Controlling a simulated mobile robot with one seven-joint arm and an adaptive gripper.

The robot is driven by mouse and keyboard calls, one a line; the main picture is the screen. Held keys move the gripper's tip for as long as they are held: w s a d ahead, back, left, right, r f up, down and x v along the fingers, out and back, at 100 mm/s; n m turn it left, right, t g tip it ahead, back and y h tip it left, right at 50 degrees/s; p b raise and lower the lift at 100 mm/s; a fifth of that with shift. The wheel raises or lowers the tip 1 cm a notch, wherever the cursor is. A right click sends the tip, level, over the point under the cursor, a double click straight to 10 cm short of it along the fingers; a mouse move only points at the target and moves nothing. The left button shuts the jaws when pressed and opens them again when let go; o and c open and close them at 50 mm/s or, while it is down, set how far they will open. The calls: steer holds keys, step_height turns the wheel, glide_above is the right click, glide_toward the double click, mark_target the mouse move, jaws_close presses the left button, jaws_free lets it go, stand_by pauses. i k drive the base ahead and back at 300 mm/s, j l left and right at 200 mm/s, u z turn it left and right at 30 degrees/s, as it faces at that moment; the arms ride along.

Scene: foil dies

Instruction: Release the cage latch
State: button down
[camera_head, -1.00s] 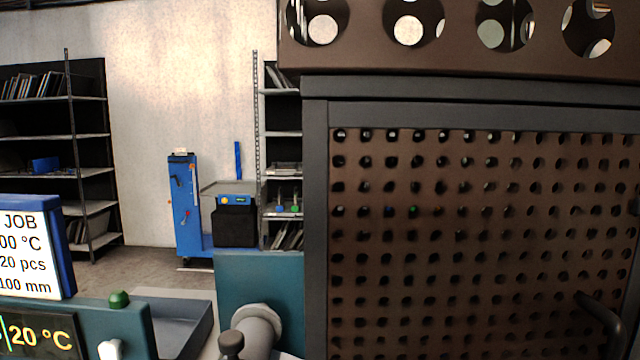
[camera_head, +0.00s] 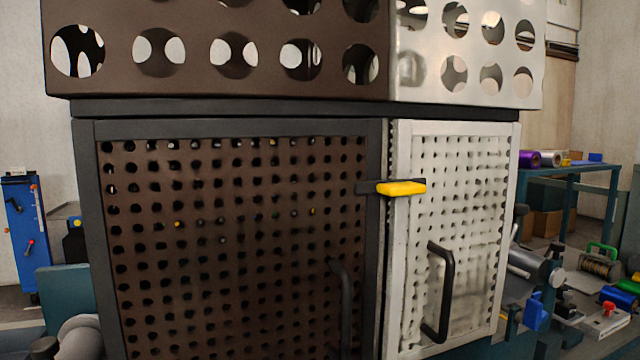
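The cage is a tall dark frame with two perforated panels. The left panel (camera_head: 235,230) is brown with a dark handle (camera_head: 345,300). The right panel (camera_head: 455,215) is pale and light-framed, with a black bar handle (camera_head: 440,292). A yellow latch (camera_head: 401,188) lies level across the seam between them, high up, on a dark plate reaching over the left panel's edge. I cannot tell if it is engaged. Both panels look closed. My gripper is not in view.
A bench on the right carries a cable reel (camera_head: 598,264), clamps and blue and red parts. Behind it a teal table (camera_head: 570,170) holds rolls. A grey cylinder (camera_head: 80,338) sits low at the left.

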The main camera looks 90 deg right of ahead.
mark_target(417, 185)
steer(key=z, duration=2.7)
steer(key=k+j, duration=0.1)
steer(key=k, duration=0.3)
steer(key=k+j+z, duration=0.1)
steer(key=k, duration=0.3)
